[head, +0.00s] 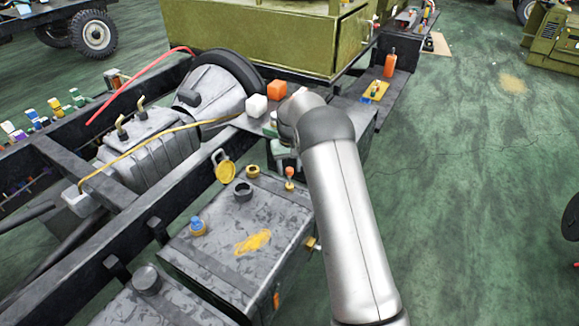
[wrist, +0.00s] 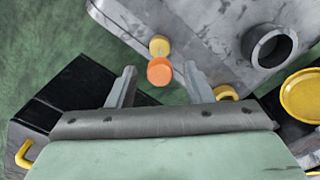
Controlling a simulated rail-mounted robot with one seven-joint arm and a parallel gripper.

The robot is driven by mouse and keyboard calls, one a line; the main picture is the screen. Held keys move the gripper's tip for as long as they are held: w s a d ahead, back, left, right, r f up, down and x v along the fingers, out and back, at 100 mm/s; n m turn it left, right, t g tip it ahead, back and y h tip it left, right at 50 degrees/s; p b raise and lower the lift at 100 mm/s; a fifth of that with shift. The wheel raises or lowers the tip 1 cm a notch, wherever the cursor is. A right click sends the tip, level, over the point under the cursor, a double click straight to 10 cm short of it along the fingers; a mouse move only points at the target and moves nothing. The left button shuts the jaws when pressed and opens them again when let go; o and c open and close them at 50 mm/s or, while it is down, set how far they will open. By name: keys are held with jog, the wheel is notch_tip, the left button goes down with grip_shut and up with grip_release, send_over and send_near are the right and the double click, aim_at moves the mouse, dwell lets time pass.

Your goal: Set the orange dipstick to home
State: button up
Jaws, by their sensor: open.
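The orange dipstick (head: 289,173) stands upright at the far right corner of the grey tank top (head: 215,225). Its knob sits a short way above a yellow base (head: 289,186). In the wrist view the round orange knob (wrist: 160,72) appears between the fingertips, with a yellow piece (wrist: 159,46) just beyond it. My gripper (wrist: 159,76) is open, one finger on each side of the knob with gaps showing. In the head view my gripper (head: 284,156) is partly hidden behind my arm, just above the dipstick. How deep the stem sits is hidden.
A grey filler neck (head: 243,191), an open yellow lid (head: 225,171) and a brass-coloured cap (head: 252,171) stand close left of the dipstick. A blue-topped cap (head: 198,226) is nearer. White (head: 256,105) and orange (head: 277,89) blocks sit behind.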

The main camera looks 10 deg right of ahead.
aim_at(289, 176)
grip_shut()
notch_tip(289, 176, down, 4)
jog(key=shift+f+b, duration=0.25)
jog(key=shift+b, duration=0.85)
jog(key=shift+s, duration=0.1)
grip_release()
jog(key=shift+r, duration=0.1)
notch_tip(289, 176, up, 17)
jog(key=p, duration=0.1)
jog(key=shift+r, duration=0.15)
